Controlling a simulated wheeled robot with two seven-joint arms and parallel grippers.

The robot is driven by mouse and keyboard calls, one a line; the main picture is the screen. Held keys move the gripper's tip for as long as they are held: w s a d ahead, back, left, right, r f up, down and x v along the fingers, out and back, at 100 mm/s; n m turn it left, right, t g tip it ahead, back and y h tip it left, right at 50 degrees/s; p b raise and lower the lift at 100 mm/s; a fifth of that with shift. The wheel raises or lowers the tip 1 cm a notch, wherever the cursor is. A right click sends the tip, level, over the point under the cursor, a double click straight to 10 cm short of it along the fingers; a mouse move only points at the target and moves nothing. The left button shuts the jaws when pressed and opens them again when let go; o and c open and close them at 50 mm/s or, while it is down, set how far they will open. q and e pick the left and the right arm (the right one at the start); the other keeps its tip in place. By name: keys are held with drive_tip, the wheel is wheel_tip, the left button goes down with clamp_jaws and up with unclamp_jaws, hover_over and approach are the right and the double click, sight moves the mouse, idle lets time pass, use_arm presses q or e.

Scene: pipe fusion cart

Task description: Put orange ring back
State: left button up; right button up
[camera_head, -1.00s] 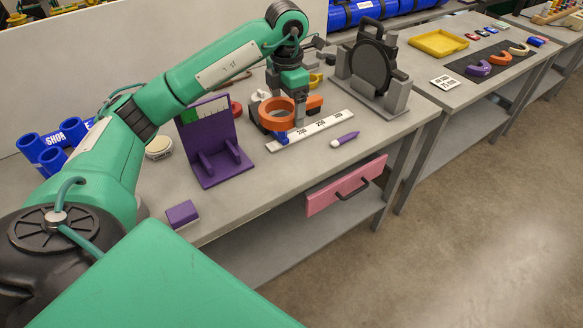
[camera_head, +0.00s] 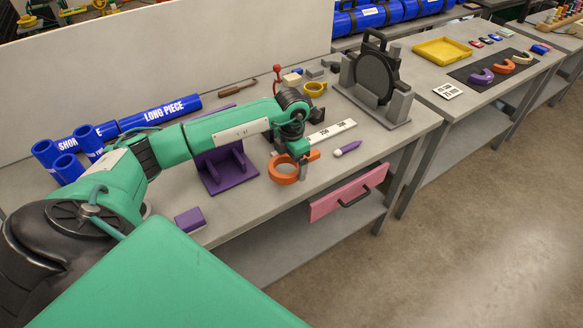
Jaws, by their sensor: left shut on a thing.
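The orange ring (camera_head: 283,178) is at the front edge of the near workbench, in front of the ruler. My left gripper (camera_head: 301,158) is shut on its far right side. I cannot tell whether the ring touches the bench. A small orange piece (camera_head: 314,155) shows just beyond the gripper, beside the ruler. On the right bench, a dark mat (camera_head: 466,74) bears a purple, an orange (camera_head: 501,67) and a cream open-ended ring. My right gripper is not in view.
A purple stand (camera_head: 228,172) is left of the ring, with a purple block (camera_head: 189,219) nearer the front edge. A pink drawer (camera_head: 347,193) hangs below.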

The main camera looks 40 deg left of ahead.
use_arm(q)
wheel_tip(320, 180, down, 4)
drive_tip(key=shift+r+p, duration=0.25)
drive_tip(key=shift+p, duration=0.25)
drive_tip(key=shift+f, duration=0.3)
drive_tip(key=o, duration=0.8)
drive_tip(key=shift+r, duration=0.25)
drive_tip(key=shift+r+b, duration=0.25)
drive_tip(key=shift+b, duration=0.05)
wheel_tip(320, 180, up, 11)
drive_tip(key=b, duration=0.3)
drive_tip(key=shift+r+b, duration=0.2)
drive_tip(key=shift+b, duration=0.1)
